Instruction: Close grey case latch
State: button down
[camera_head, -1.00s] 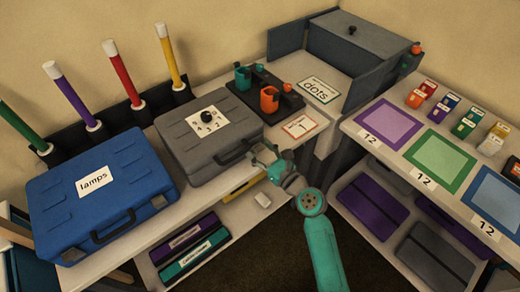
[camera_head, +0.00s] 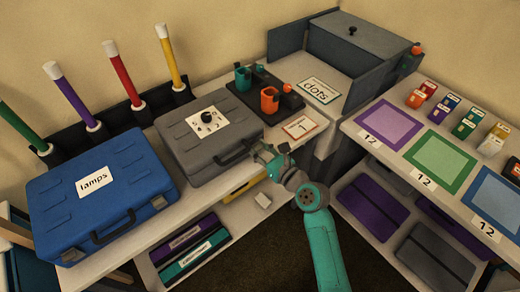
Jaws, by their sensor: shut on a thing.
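The grey case (camera_head: 190,152) lies shut on the left bench, with a dark handle on its front side. My gripper (camera_head: 262,154) is at the case's front right corner, beside the handle's right end. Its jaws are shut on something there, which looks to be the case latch. The latch itself is hidden by the fingers and too small to make out.
A blue case (camera_head: 70,225) labelled lamps lies left of the grey case. Coloured tubes stand along the wall. An open shelf is below.

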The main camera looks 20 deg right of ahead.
jog(key=shift+r, duration=0.1)
dwell(0.3)
jog(key=c, duration=0.8)
grip_release()
jog(key=shift+o, duration=0.2)
jog(key=v, duration=1.2)
jog(key=shift+w+r, duration=0.1)
jog(key=shift+r, duration=0.05)
